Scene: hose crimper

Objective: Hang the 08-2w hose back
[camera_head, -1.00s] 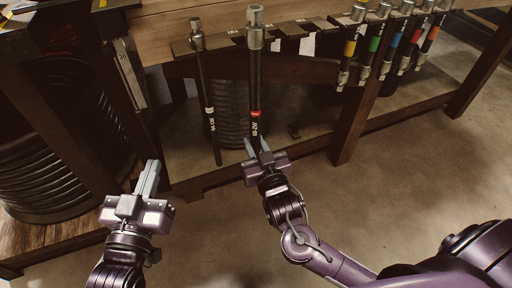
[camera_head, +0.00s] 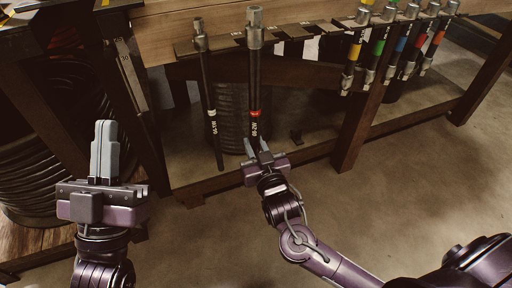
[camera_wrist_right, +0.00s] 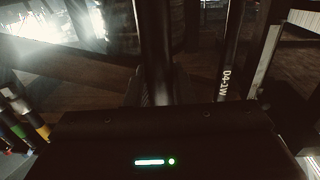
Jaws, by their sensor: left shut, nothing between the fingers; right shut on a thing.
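The 08-2w hose (camera_head: 255,90) is black with a red band, a white label and a metal top fitting. It is upright, with its fitting at the dark slotted rack (camera_head: 183,49); I cannot tell whether it is seated in a slot. My right gripper (camera_head: 262,150) is shut on the hose's lower part, below the label. The hose's dark shaft also shows in the right wrist view (camera_wrist_right: 154,45), where the fingers are hard to make out. My left gripper (camera_head: 104,128) is shut and empty, off to the left, apart from the hoses.
The 04-1W hose (camera_head: 209,100) hangs close to the left of the held hose. Several colour-banded hoses (camera_head: 375,50) hang at the right. A wooden bench beam (camera_head: 300,14) runs behind the rack. Coiled hose (camera_head: 30,150) stands at the left. The floor at the right is clear.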

